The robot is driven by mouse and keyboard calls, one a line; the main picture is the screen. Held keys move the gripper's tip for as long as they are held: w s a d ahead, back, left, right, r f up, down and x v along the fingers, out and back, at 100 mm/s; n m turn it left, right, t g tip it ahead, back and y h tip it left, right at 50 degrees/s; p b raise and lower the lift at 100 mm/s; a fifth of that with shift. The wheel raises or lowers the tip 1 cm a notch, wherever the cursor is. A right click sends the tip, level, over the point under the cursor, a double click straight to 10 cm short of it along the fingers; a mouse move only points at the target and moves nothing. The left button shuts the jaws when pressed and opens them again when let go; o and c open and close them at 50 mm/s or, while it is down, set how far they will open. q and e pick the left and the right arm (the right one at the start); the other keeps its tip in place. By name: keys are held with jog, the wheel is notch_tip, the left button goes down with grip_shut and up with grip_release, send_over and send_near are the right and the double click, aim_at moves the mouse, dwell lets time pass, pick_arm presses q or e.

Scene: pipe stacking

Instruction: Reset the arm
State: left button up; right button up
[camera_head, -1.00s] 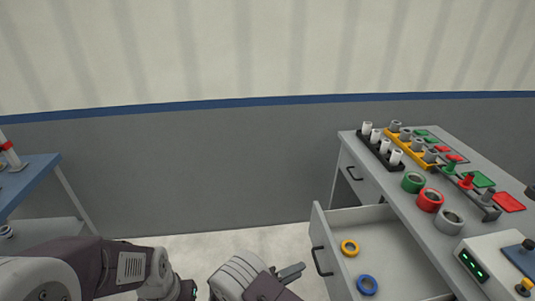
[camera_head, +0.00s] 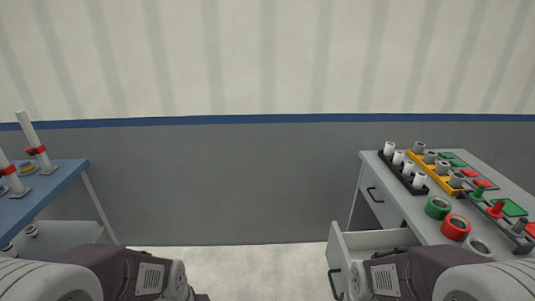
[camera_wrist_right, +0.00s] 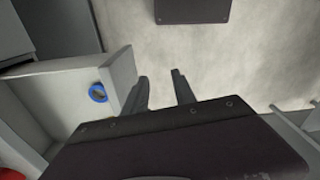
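My left arm (camera_head: 125,272) comes in at the bottom left of the head view; its gripper is below the frame. My right arm (camera_head: 420,272) is at the bottom right, in front of the open drawer. Its gripper is out of the head view. In the right wrist view my right gripper (camera_wrist_right: 160,80) has its two fingers apart with nothing between them, over the pale floor.
The grey cabinet's open drawer (camera_head: 338,252) juts out beside my right arm. A blue ring (camera_wrist_right: 98,92) lies in it. Green (camera_head: 438,207) and red (camera_head: 456,227) rings and racks of pipes stand on the cabinet top. A blue table (camera_head: 62,180) bears upright pipes at left.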

notch_tip(320, 180, up, 12)
jog(key=w+m+p, duration=0.1)
jog(key=m+p, duration=0.1)
jog(key=p, duration=1)
jog(key=shift+w+a+r+t, duration=0.15)
jog(key=shift+w+r+t, duration=0.1)
jog(key=shift+w+t, duration=0.05)
